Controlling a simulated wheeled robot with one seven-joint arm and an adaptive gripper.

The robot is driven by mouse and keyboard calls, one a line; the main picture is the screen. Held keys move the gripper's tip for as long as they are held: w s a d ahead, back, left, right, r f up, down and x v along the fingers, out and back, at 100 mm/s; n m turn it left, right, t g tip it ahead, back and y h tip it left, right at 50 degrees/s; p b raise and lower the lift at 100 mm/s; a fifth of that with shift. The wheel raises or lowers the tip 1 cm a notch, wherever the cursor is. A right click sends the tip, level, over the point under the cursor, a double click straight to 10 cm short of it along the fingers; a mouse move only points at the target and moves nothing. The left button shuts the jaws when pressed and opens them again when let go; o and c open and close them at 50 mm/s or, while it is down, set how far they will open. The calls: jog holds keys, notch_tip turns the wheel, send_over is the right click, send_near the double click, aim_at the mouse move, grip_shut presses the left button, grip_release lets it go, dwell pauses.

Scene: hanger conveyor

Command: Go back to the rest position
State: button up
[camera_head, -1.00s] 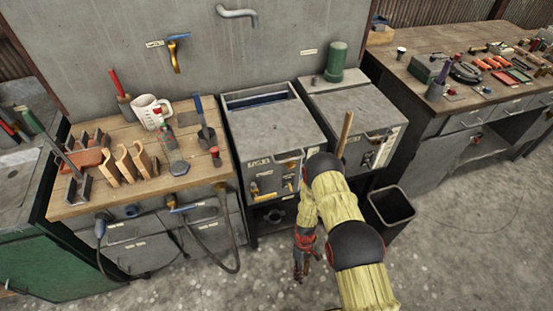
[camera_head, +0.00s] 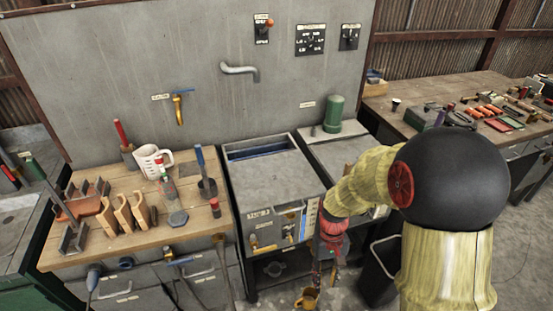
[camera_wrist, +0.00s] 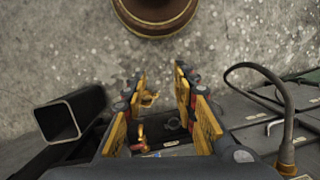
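My arm is folded in the right half of the head view, its black elbow large and close to the camera. My gripper (camera_head: 312,285) hangs low in front of the grey cabinets, pointing down, and its tips are near the bottom edge. In the wrist view my gripper (camera_wrist: 157,84) shows two yellow-padded fingers standing apart with a clear gap. Nothing is held between them. Bare floor and part of the cabinet front show beyond the fingers.
A wooden workbench (camera_head: 105,255) with a white jug (camera_head: 147,160) and tools stands left. Grey cabinets (camera_head: 275,180) stand in the middle, with a green cylinder (camera_head: 333,113) on one. A black bin (camera_wrist: 62,118) is beside my gripper. A second tool-covered bench (camera_head: 415,92) stands right.

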jog(key=s+d+r+m+t, duration=0.1)
jog(key=s+r+t, duration=0.3)
jog(key=r, duration=1)
jog(key=s+d+r+t, duration=0.3)
jog(key=s+r, duration=0.5)
jog(key=r, duration=0.6)
jog(key=shift+s+d+m+t, duration=0.2)
jog(key=shift+s+m+t, duration=0.15)
jog(key=shift+t, duration=0.45)
